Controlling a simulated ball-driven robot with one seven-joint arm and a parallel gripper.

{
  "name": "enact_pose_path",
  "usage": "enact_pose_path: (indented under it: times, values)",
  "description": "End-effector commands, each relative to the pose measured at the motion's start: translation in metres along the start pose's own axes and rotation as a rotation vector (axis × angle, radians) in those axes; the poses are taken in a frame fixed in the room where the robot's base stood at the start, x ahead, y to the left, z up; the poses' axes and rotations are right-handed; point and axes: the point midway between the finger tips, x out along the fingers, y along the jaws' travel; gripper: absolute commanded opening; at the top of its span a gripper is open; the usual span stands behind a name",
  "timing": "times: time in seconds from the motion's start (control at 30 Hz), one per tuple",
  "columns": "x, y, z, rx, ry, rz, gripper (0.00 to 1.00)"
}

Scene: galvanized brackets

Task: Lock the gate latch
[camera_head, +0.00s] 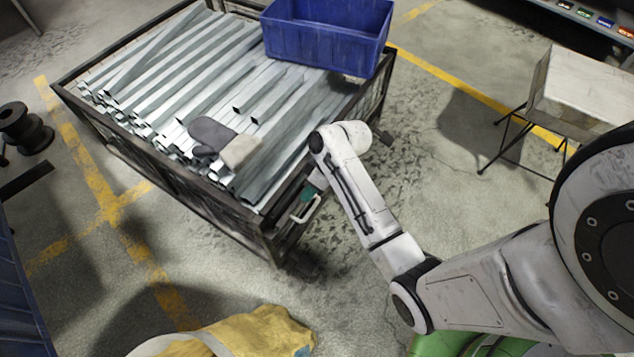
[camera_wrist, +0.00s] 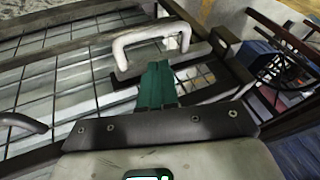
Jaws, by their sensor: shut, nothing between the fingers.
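The latch handle (camera_head: 305,210) is a pale U-shaped bar at the near right corner of the dark metal crate. In the wrist view the latch handle (camera_wrist: 150,38) stands on a dark bar just beyond my fingertips. My gripper (camera_head: 309,192) is at the crate's right side, beside the handle. In the wrist view my gripper (camera_wrist: 158,68) shows its teal fingers together and empty, pointing at the space under the handle. I cannot tell whether they touch it. The gate mesh (camera_wrist: 60,75) spreads behind and to the left.
The crate (camera_head: 178,187) holds several galvanized profiles (camera_head: 150,70), grey gloves (camera_head: 210,135) and a blue bin (camera_head: 325,40). A second grey handle (camera_wrist: 22,122) shows at left in the wrist view. A pale block (camera_head: 585,85) on a stand is at right. Yellow fabric (camera_head: 250,335) lies in front.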

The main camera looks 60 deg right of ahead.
Motion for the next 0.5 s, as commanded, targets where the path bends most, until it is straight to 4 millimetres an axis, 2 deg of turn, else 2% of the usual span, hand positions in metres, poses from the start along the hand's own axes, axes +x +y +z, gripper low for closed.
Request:
enact_pose_path:
  times: [0.03, 0.2, 0.5]
  values:
    - [0.011, -0.002, 0.002, -0.001, -0.002, -0.001, 0.00]
    - [0.026, -0.018, 0.006, 0.000, -0.002, 0.000, 0.00]
    - [0.033, -0.026, 0.007, 0.001, 0.001, 0.002, 0.00]
